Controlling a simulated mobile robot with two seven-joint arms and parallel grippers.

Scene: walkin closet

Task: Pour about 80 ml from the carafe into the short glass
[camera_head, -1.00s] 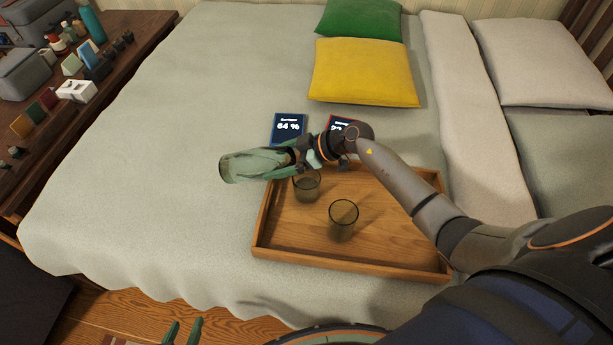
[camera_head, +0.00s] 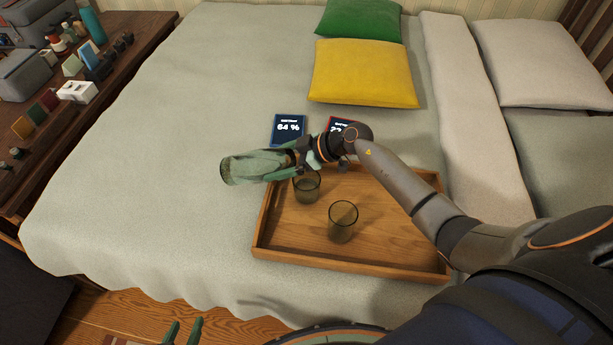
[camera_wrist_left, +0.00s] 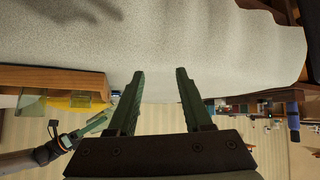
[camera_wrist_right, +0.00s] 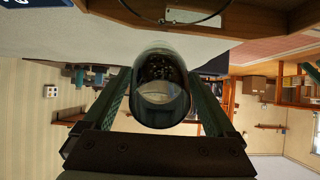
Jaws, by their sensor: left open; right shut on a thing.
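The carafe (camera_head: 245,168), greenish clear glass, lies almost level in the air, its wide end to the left. My right gripper (camera_head: 290,160) is shut on it. In the right wrist view the carafe (camera_wrist_right: 162,90) shows end-on between the fingers, with some pale content inside. Two similar dark-tinted glasses stand upright on the wooden tray: one (camera_head: 307,187) just below the right gripper, the other (camera_head: 343,222) nearer the front. I cannot tell surely which is the short one. My left gripper (camera_head: 183,333) is open and empty at the bottom edge; its fingers (camera_wrist_left: 158,90) are apart.
The wooden tray (camera_head: 345,262) rests on the bed (camera_head: 150,150). Two displays, one reading 64 % (camera_head: 288,129), the other (camera_head: 340,125) partly hidden by my arm, stand behind it. A cluttered dark table (camera_head: 140,45) is at left. The bed left of the tray is clear.

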